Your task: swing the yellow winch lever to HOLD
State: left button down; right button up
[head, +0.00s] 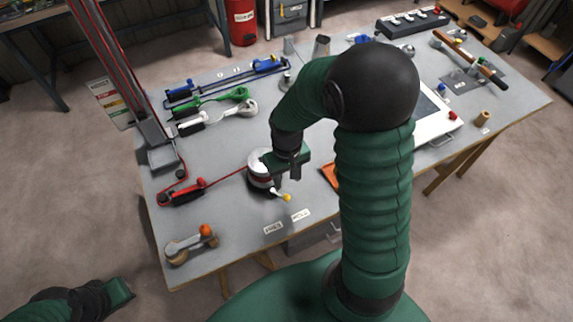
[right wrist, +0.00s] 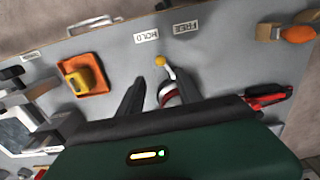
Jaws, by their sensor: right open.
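The winch (head: 258,180) is a dark and light drum on the bench. Its short lever ends in a yellow knob (head: 287,197), which points toward the bench's front edge. The HOLD label (head: 300,215) and the FREE label (head: 272,227) lie in front of it. In the right wrist view the yellow knob (right wrist: 160,61) shows just beyond the fingertips, near the HOLD label (right wrist: 146,36).
A red line runs from the winch to a red clutch (head: 187,194). A lever with an orange knob (head: 206,231) is at the front left corner. An orange tray (right wrist: 69,67) holding a yellow object lies beside HOLD. Bare bench surrounds the labels.

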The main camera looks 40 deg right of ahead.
notch_tip(320, 180, up, 7)
jog(key=shift+f, duration=0.15)
jog(key=s+a+f+n+t, duration=0.2)
jog(key=s+a, duration=0.1)
jog(key=a, duration=0.6)
jog(key=shift+n+t, duration=0.3)
jog(key=shift+a, duration=0.25)
